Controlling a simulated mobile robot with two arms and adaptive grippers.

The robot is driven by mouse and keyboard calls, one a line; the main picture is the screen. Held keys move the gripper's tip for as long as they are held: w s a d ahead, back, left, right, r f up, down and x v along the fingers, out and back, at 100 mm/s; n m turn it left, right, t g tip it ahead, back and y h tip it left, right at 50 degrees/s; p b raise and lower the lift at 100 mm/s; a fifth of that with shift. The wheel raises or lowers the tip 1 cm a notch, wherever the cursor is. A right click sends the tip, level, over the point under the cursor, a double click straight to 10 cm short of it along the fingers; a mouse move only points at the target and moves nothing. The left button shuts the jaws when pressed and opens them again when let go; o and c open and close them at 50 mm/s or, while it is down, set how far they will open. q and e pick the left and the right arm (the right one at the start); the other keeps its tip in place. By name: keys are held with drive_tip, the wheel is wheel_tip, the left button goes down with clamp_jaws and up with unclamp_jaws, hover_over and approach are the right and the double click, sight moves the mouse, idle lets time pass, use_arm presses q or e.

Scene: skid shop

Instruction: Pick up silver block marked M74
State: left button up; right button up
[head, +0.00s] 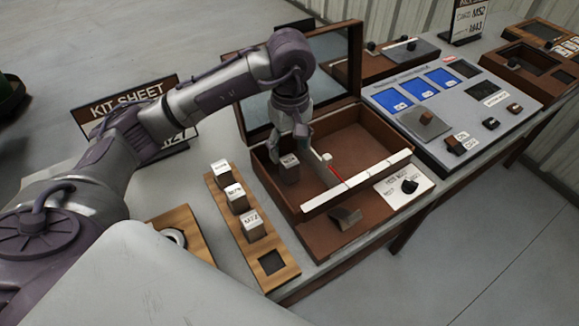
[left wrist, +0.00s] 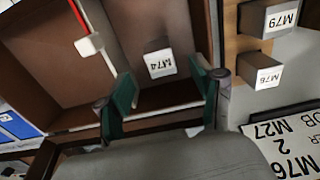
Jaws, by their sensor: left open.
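The silver block marked M74 (left wrist: 158,62) stands inside an open brown wooden box (head: 385,138). In the head view the block (head: 289,171) is in the box's left part, close to the left wall. My left gripper (head: 299,138) is above that part of the box, pointing down. In the left wrist view its two green fingers (left wrist: 166,88) are spread apart, with the block beyond them and between them in the picture. Nothing is held. The block's label faces the wrist camera. My right gripper is in neither view.
A wooden rack (head: 279,282) left of the box holds three similar blocks and has an empty square socket. The raised lid (head: 357,58) stands behind. A panel with blue screens (head: 421,88) is right.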

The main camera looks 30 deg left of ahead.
sight(289, 161)
use_arm(q)
drive_tip(key=shift+f, duration=1.05)
wheel_tip(289, 161, down, 4)
drive_tip(key=shift+a+r+p, duration=0.1)
drive_tip(key=shift+r+p, duration=0.1)
drive_tip(key=shift+p, duration=0.4)
drive_tip(key=shift+f, duration=0.4)
drive_tip(key=shift+c, duration=0.2)
drive_tip(key=c, duration=0.8)
clamp_jaws()
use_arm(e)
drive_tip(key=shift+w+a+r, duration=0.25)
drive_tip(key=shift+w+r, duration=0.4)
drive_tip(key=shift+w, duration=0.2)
